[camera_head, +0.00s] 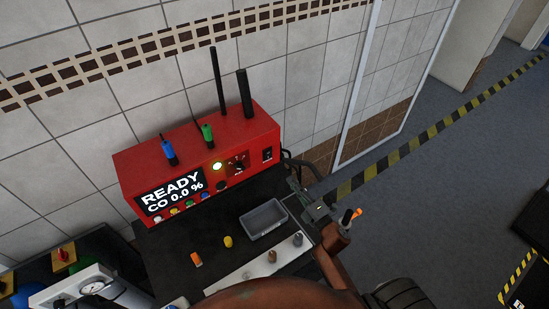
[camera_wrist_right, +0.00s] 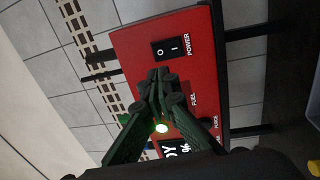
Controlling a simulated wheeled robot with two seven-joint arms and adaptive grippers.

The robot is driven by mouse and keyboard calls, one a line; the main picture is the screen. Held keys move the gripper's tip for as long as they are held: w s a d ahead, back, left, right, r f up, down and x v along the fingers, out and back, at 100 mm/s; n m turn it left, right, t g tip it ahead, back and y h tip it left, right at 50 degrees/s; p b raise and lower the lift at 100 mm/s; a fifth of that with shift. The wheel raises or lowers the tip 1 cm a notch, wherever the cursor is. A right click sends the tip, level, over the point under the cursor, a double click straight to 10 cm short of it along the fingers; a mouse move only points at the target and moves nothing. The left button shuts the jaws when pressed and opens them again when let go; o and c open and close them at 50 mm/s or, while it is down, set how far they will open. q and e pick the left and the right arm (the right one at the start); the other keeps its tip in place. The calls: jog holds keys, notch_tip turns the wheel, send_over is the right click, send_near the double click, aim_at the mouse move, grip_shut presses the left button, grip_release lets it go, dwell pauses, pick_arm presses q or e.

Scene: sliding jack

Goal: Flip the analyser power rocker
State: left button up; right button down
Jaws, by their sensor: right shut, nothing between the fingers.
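The red analyser (camera_head: 190,155) stands against the tiled wall, its display (camera_head: 170,191) reading READY, CO 0.0 %. Its black power rocker (camera_head: 267,154) is at the right end of the front panel. In the right wrist view the rocker (camera_wrist_right: 166,48), marked O and I, shows unobstructed beside the POWER label. My right gripper (camera_head: 295,185) is to the right of and below the rocker in the head view. In the wrist view its fingers (camera_wrist_right: 160,76) are shut and empty, with tips just below the rocker; contact cannot be told. My left gripper is out of view.
A lit lamp (camera_head: 217,165) and several coloured buttons are on the analyser's front. Two black antennas (camera_head: 217,80) rise from it. A grey tray (camera_head: 264,219) and small coloured parts lie on the dark bench top. A gauge unit (camera_head: 95,287) is at lower left.

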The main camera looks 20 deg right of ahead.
jog(key=w+p, duration=0.1)
jog(key=w, duration=0.3)
jog(key=w+a+r+p, duration=0.1)
jog(key=w, duration=0.3)
jog(key=w+p, duration=0.1)
jog(key=w, duration=0.4)
jog(key=shift+a+r+p, duration=0.3)
jog(key=shift+a, duration=0.1)
jog(key=shift+w+a+r+b, duration=0.1)
jog(key=shift+w+b, duration=0.25)
jog(key=shift+b, duration=0.1)
jog(key=shift+s, duration=0.3)
send_near(270, 152)
jog(key=s+r, duration=0.3)
jog(key=s, duration=0.3)
jog(key=shift+s+d+f+b, duration=0.2)
jog(key=shift+d+b, duration=0.25)
